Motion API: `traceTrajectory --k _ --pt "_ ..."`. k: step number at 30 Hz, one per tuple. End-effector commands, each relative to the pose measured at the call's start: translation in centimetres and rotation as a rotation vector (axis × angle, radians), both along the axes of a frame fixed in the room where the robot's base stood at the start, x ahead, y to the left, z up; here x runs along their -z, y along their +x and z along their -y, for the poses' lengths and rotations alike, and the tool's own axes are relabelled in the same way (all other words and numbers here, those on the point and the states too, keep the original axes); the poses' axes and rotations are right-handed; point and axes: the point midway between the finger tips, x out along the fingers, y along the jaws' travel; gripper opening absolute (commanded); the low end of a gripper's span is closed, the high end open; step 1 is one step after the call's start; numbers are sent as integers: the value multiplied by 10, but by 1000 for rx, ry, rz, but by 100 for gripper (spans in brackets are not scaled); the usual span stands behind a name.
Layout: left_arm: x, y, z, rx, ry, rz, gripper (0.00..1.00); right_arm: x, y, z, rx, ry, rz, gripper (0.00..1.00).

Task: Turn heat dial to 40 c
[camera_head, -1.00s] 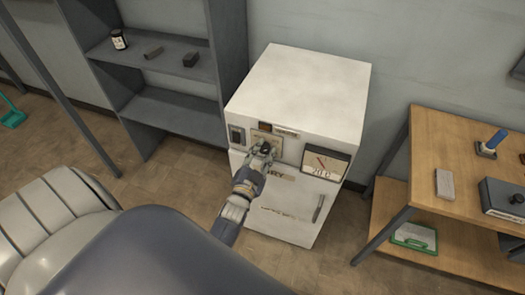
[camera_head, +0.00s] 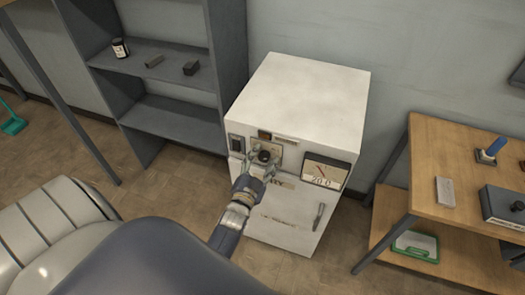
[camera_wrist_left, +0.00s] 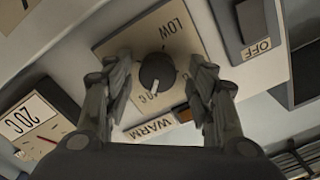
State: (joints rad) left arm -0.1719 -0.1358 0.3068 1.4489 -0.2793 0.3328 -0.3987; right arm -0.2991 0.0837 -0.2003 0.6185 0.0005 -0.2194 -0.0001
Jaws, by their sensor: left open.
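In the wrist view the pointer lies toward the bottom of the picture, beside a temperature label I cannot read surely. The dial also shows in the head view (camera_head: 264,156) on the front of a white cabinet (camera_head: 305,95). My left gripper (camera_wrist_left: 162,72) is open, one finger on each side of the dial, with visible gaps in the wrist view. A gauge (camera_head: 325,172) right of the dial appears to read 20 C. My right gripper is not visible.
A switch (camera_wrist_left: 258,25) marked OFF sits beside the dial plate. The cabinet has a door handle (camera_head: 319,216) below the gauge. A grey shelf (camera_head: 170,110) stands close on the left, a wooden table (camera_head: 450,150) on the right.

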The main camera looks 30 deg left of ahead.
Motion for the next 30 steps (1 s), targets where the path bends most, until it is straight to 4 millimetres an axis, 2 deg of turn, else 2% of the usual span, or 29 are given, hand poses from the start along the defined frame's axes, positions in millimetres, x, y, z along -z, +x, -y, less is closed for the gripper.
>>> traceTrajectory --k 5,12,18,24,30 --pt "-21 0 0 1 3 2 51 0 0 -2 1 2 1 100" --pt "-61 0 -1 0 3 3 51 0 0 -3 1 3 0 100" --pt "-85 0 0 1 1 1 51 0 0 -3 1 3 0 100" --pt "-94 0 0 0 1 0 51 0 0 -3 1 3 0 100" --pt "-95 0 0 0 0 -1 51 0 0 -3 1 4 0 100"
